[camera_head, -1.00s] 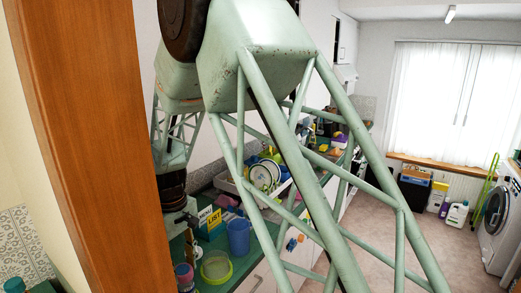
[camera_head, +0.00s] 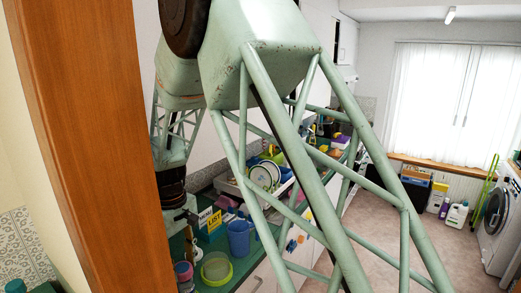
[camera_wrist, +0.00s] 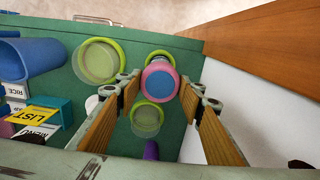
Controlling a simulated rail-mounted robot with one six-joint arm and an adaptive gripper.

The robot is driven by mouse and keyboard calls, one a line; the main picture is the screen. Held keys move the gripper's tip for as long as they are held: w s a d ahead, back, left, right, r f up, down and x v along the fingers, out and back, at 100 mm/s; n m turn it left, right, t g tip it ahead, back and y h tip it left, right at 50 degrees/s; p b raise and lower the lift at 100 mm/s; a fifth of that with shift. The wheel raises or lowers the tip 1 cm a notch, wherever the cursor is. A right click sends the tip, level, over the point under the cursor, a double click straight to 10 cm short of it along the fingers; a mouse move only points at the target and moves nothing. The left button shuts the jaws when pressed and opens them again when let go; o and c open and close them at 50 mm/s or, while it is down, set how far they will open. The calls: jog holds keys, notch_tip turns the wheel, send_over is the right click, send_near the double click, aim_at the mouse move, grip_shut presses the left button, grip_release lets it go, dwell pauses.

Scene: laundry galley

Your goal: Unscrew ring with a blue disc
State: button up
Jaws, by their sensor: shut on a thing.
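The pink ring with a blue disc (camera_wrist: 160,82) sits between my fingertips in the wrist view, seen from above. My gripper (camera_wrist: 162,86) has wooden finger pads on either side of it and is shut on it; the exact contact is hard to see. In the head view the pink ring (camera_head: 184,270) shows on a jar on the green counter (camera_head: 215,284), low beside the wooden post. What lies under the ring is mostly hidden in the wrist view.
A jar with a yellow-green ring (camera_wrist: 147,118) stands close by, with another larger green-rimmed container (camera_wrist: 98,62) to the left. A blue cup (camera_wrist: 30,60) and labelled boxes (camera_wrist: 38,118) stand further left. A white wall and wooden post (camera_wrist: 260,45) are close on the right.

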jog(key=shift+r+p, duration=0.6)
jog(key=shift+r, duration=0.8)
